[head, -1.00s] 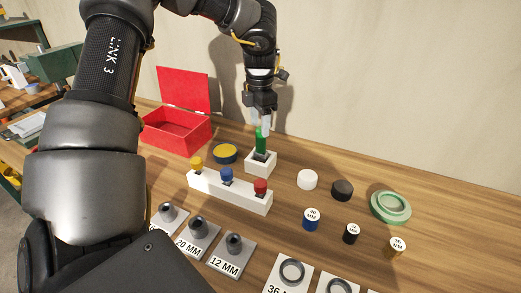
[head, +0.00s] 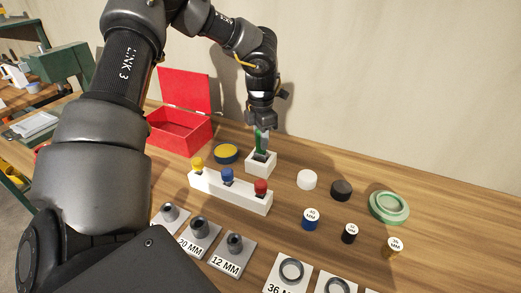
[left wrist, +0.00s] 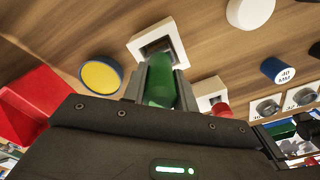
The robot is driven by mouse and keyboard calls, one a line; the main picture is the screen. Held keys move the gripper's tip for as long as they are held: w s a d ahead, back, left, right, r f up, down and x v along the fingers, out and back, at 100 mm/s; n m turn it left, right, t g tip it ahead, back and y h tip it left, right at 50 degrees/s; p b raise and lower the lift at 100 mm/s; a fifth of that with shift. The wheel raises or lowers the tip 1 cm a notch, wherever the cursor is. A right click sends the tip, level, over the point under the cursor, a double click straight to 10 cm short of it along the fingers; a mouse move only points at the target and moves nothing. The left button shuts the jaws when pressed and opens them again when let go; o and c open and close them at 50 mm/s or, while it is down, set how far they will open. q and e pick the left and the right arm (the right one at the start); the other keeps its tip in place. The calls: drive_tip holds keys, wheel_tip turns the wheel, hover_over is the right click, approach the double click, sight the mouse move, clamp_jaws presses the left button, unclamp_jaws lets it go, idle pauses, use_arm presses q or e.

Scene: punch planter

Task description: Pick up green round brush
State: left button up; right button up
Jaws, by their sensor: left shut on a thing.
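The green round brush (head: 260,144) stands upright in a small white square holder (head: 263,168) on the wooden table. My left gripper (head: 263,128) comes down from above and is shut on the upper part of the brush. In the left wrist view the green brush (left wrist: 160,82) sits between the two fingers, and its lower end meets the dark opening of the white holder (left wrist: 140,45). How deep it sits in the holder is hidden. My right gripper is not in view.
An open red box (head: 178,132) and a blue-yellow disc (head: 226,154) stand left of the holder. A white block (head: 205,190) with yellow, blue and red knobs is in front. White (head: 307,180) and black (head: 341,190) caps and a green ring (head: 389,207) lie to the right.

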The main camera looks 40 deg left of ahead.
use_arm(q)
drive_tip(key=shift+c, duration=0.8)
wheel_tip(320, 180, up, 9)
drive_tip(key=shift+b, duration=0.3)
drive_tip(key=shift+r, duration=0.55)
